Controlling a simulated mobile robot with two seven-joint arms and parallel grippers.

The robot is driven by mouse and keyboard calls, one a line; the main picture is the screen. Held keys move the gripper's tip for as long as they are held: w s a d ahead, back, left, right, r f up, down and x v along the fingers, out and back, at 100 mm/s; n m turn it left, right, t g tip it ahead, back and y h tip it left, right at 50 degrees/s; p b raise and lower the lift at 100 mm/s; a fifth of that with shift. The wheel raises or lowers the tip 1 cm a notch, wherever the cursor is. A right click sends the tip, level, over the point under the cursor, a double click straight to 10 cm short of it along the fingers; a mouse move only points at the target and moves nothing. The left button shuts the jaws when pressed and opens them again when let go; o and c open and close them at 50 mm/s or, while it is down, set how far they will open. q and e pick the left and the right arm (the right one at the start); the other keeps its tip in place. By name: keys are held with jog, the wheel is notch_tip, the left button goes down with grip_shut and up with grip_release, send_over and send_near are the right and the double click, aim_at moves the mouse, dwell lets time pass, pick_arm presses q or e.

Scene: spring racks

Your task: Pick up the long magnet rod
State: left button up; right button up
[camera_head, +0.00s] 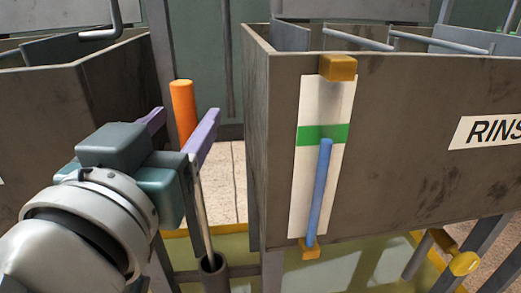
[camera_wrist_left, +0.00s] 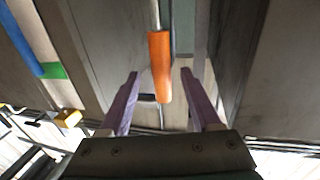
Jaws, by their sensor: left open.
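The long magnet rod has an orange handle (camera_head: 183,112) and a thin metal shaft (camera_head: 203,215). It stands nearly upright, its lower end in a dark tube holder (camera_head: 213,268). In the left wrist view the orange handle (camera_wrist_left: 160,65) appears between the two fingers, with a gap on each side. My left gripper (camera_head: 182,124), with purple fingers, is open and empty at the handle, one finger on each side in the picture. How deep the handle sits between the fingers is unclear. My right gripper is not in view.
A large brown tank (camera_head: 400,130) marked RINSE stands close on the right. On its face are a white strip (camera_head: 307,110) with a green band and a blue rod (camera_head: 320,190). Another brown tank (camera_head: 110,75) stands left. The gap between the tanks is narrow.

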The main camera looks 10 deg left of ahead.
pick_arm(q)
jog(key=w, duration=0.5)
jog(key=shift+w+a+p, duration=0.25)
jog(key=shift+p, duration=0.05)
grip_shut()
dwell(1.2)
